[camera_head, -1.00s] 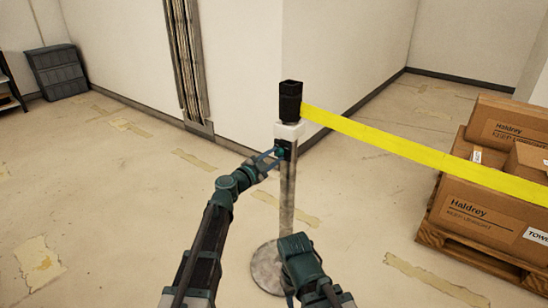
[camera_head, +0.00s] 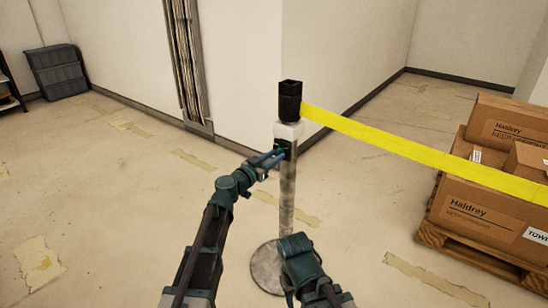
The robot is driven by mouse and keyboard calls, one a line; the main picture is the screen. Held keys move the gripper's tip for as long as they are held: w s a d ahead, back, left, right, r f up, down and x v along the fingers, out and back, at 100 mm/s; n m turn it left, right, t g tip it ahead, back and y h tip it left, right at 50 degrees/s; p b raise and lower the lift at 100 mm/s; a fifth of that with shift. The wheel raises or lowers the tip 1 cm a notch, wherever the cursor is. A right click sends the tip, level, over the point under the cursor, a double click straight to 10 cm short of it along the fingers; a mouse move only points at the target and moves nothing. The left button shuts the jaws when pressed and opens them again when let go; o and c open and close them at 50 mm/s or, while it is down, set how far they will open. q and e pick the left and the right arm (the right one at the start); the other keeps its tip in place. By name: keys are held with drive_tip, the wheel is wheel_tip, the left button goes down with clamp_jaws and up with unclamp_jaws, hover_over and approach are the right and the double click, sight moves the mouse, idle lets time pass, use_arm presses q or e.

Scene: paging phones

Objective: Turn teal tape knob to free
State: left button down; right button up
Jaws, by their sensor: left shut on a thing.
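A grey metal post (camera_head: 287,195) stands upright in the middle, with a black head (camera_head: 290,100) and a white collar (camera_head: 288,131) below it. A small black block sits on the post under the collar. The teal knob (camera_head: 280,152) is on this block and is mostly hidden by my fingers. My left gripper (camera_head: 276,156) is shut on the knob, reaching in from the lower left. Which way the knob points cannot be made out. My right gripper (camera_head: 290,298) hangs low in front of the post's base, and its jaws are too hidden to read.
Yellow tape (camera_head: 400,147) runs taut from the post's head to the right edge. Boxes (camera_head: 470,212) stand on a wooden pallet (camera_head: 465,252) at the right. A grey crate (camera_head: 58,72) is at the far left. The post's round base (camera_head: 265,270) rests on open floor.

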use_arm(q)
drive_tip(key=n, duration=0.4)
drive_tip(key=shift+n, duration=2.6)
drive_tip(key=c, duration=0.9)
unclamp_jaws()
drive_tip(key=v, duration=1.3)
drive_tip(key=shift+s+a, duration=0.25)
drive_tip(key=shift+s, duration=0.1)
